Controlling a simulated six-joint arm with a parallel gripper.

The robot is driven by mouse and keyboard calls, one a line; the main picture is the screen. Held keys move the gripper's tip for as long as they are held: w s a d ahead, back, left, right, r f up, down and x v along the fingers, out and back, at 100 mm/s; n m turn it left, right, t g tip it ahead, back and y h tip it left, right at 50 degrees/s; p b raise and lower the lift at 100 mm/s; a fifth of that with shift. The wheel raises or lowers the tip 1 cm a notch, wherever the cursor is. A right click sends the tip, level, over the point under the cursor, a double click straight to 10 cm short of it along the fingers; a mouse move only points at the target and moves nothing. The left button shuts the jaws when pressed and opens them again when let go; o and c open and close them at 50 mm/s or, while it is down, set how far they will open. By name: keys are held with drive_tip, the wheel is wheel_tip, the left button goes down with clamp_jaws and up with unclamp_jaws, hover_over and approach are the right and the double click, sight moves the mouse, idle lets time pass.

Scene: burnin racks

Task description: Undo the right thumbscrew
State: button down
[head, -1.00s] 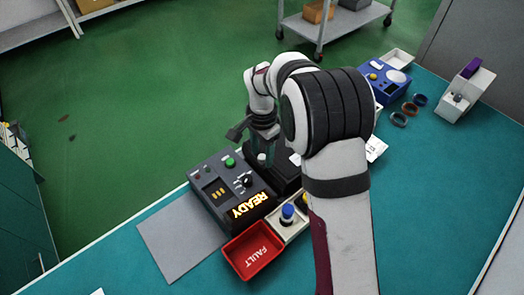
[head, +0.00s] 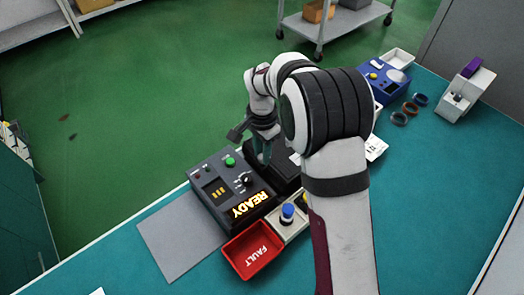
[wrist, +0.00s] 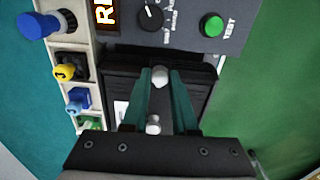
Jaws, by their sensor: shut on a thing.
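My gripper (head: 262,152) points down over a dark fixture (head: 283,178) beside the grey control box. In the wrist view its two teal fingers (wrist: 161,78) are closed in on a pale round thumbscrew head (wrist: 160,77) at their tips. A second pale knob (wrist: 153,125) shows lower down between the fingers, nearer the palm. The dark fixture (wrist: 120,76) lies beneath. The pictures do not settle which knob is the right one. My arm and fingers hide much of the fixture in the head view.
The control box (head: 222,190) shows READY, with a green button and a dial. A red FAULT bin (head: 232,262) and a pale holder with a blue-topped plug (head: 288,212) stand close by. A grey mat (head: 180,240) lies to the left.

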drive_tip(key=n, duration=0.8)
drive_tip(key=shift+n, duration=0.4)
drive_tip(key=n, duration=0.8)
drive_tip(key=shift+w+n, duration=0.1)
drive_tip(key=shift+n, duration=0.5)
drive_tip(key=c, duration=0.7)
unclamp_jaws()
